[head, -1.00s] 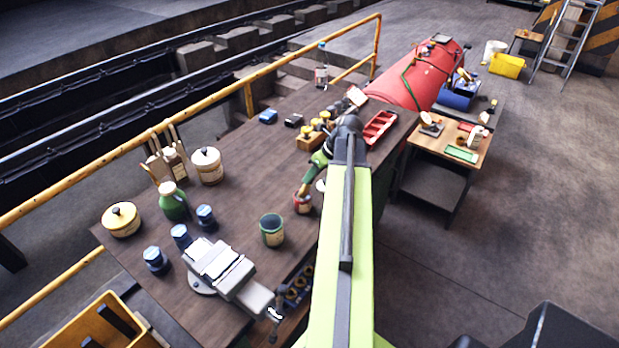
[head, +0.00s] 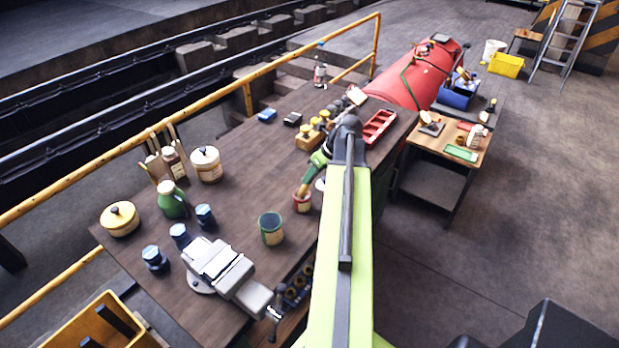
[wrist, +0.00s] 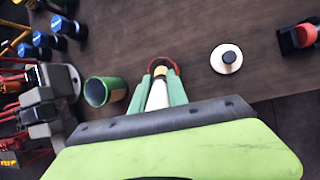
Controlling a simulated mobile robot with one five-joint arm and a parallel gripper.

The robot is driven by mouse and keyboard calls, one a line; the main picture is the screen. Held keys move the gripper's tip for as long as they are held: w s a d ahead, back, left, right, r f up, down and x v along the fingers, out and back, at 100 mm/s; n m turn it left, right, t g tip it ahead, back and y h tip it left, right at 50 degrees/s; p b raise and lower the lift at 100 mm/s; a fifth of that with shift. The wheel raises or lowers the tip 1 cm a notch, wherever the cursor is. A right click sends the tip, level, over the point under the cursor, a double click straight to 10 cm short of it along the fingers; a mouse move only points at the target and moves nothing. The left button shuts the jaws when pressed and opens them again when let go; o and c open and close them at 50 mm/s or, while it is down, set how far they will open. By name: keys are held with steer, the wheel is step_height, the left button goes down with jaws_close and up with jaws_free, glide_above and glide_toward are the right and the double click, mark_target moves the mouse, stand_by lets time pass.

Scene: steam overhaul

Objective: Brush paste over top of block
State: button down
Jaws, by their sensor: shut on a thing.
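My gripper (wrist: 163,88) has green fingers shut on a brush (wrist: 157,95) with a pale handle and a yellowish band. The brush points down into a small red-rimmed pot (wrist: 178,68); its bristles are hidden there. In the head view the brush (head: 310,182) leans over the same pot (head: 301,204) on the workbench. My arm partly hides the gripper there. A pale, flat-topped block (head: 213,258) appears to sit in the grey vise (head: 240,279) at the bench's near end, left of my gripper. I cannot make out paste on it.
A green cup (head: 271,229) stands between pot and vise. Blue-capped jars (head: 155,260), a green jug (head: 172,200) and lidded tins (head: 120,219) stand farther left. A red tray (head: 379,127) lies at the far right end. The middle of the wooden workbench (head: 245,165) is clear.

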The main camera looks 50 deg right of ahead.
steer(key=shift+f+b, duration=0.45)
stand_by(1.2)
steer(key=shift+r, duration=0.1)
step_height(320, 180, up, 7)
steer(key=p, duration=0.7)
stand_by(0.3)
